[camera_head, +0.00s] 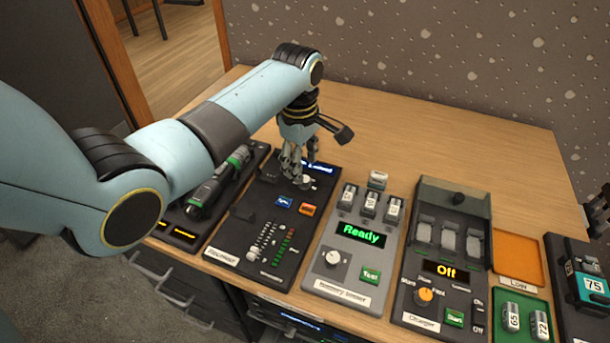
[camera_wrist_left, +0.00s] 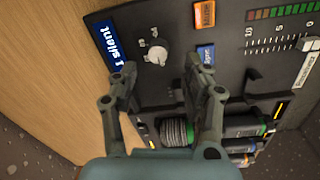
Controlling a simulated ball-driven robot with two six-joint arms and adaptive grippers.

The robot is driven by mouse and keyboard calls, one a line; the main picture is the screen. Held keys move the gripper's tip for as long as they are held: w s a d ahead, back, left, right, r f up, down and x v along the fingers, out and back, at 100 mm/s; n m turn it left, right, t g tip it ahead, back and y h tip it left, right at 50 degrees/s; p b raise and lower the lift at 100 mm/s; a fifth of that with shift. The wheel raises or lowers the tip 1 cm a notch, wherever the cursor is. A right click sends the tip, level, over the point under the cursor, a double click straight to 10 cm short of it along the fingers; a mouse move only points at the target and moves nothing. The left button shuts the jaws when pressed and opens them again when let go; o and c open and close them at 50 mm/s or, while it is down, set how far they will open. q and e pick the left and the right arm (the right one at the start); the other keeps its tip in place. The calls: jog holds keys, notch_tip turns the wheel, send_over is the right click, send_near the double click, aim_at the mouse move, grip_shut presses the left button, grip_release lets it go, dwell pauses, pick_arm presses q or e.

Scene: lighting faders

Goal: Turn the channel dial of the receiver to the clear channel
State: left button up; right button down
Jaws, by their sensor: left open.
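The receiver (camera_head: 235,228) is a dark panel on the wooden desk, left of the middle in the head view. Its channel dial is a pale round knob (camera_wrist_left: 155,55) with small marks around it.
A blue button (camera_head: 284,202), an orange button (camera_head: 307,209) and a fader strip (camera_head: 262,240) sit nearer on the panel. A "Ready" tester (camera_head: 338,262) and charger (camera_head: 425,292) stand to the right. A dark unit with cylinders (camera_head: 208,195) lies left. The desk behind is clear.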

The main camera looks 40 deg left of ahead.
pick_arm(q)
jog(key=f, duration=0.4)
jog(key=shift+w+f+b, duration=0.15)
jog(key=shift+w+b, duration=0.15)
jog(key=shift+f, duration=0.35)
pick_arm(e)
jog(key=shift+w+d+f, duration=0.1)
jog(key=shift+w+f, duration=0.15)
jog(key=shift+w, duration=0.25)
jog(key=shift+w+d+f, duration=0.1)
jog(key=shift+w+f, duration=0.1)
jog(key=shift+w, duration=0.3)
pick_arm(q)
jog(key=shift+c, duration=0.2)
pick_arm(e)
jog(key=shift+s, duration=0.1)
pick_arm(q)
jog(key=c, duration=0.5)
grip_shut()
pick_arm(e)
jog(key=shift+s+a, duration=0.1)
jog(key=shift+s, duration=0.15)
